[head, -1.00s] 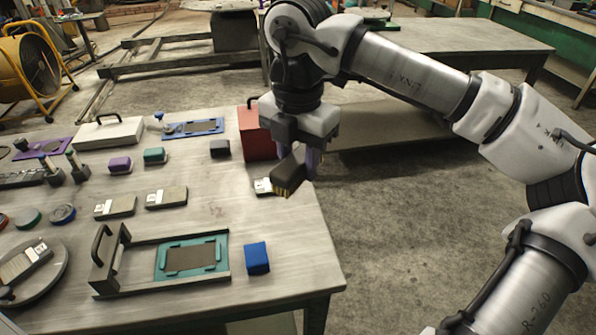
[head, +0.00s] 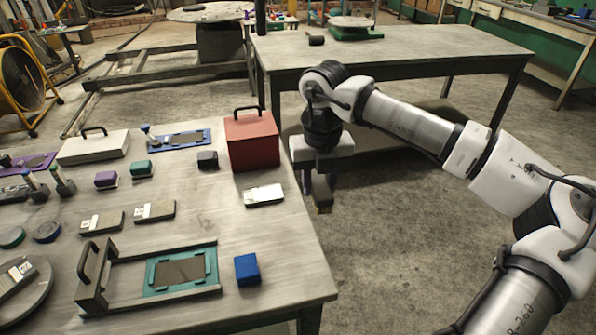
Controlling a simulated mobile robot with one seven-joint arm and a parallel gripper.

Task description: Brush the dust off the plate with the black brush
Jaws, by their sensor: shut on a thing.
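My gripper (head: 320,178) points down just off the right edge of the near table, over the floor. It is shut on the black brush (head: 322,189), whose light brown bristle tip shows at its lower end. A dark brown rectangular plate (head: 181,271) lies in a teal frame on the near table. A round plate (head: 350,21) stands on a green base on the far table. I cannot tell from here which of them carries dust.
The red box (head: 252,142) with a handle and a white-topped block (head: 264,196) are on the near table beside my gripper. A blue block (head: 247,269) is near the table's front right. The floor between the tables is clear. A dark cylinder (head: 316,40) lies on the far table.

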